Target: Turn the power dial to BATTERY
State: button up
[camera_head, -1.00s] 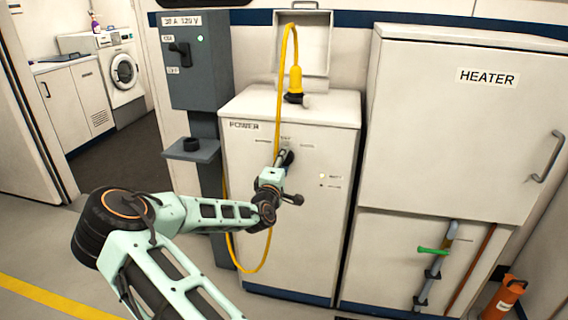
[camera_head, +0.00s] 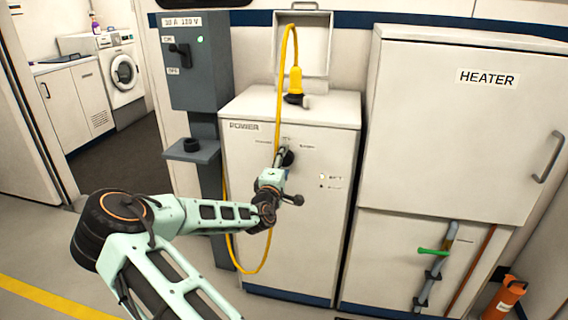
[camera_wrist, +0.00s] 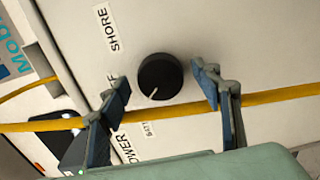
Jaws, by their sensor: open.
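The power dial is a round black knob (camera_wrist: 160,77) on the white POWER cabinet (camera_head: 245,165). The SHORE label (camera_wrist: 107,27) is at upper left, and a label ending in "F" is partly behind a finger. My gripper (camera_wrist: 163,79) is open, with one finger on each side of the knob and visible gaps to both. In the head view the dial (camera_head: 288,158) is partly hidden by my gripper (camera_head: 280,160).
A yellow cable (camera_head: 279,100) hangs from a plug on the cabinet top and crosses the panel close to my fingers (camera_wrist: 180,110). A grey switch box (camera_head: 200,85) stands left. A HEATER cabinet (camera_head: 460,130) stands right. An orange cylinder (camera_head: 504,298) is at lower right.

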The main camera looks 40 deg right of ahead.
jog(key=v, duration=1.2)
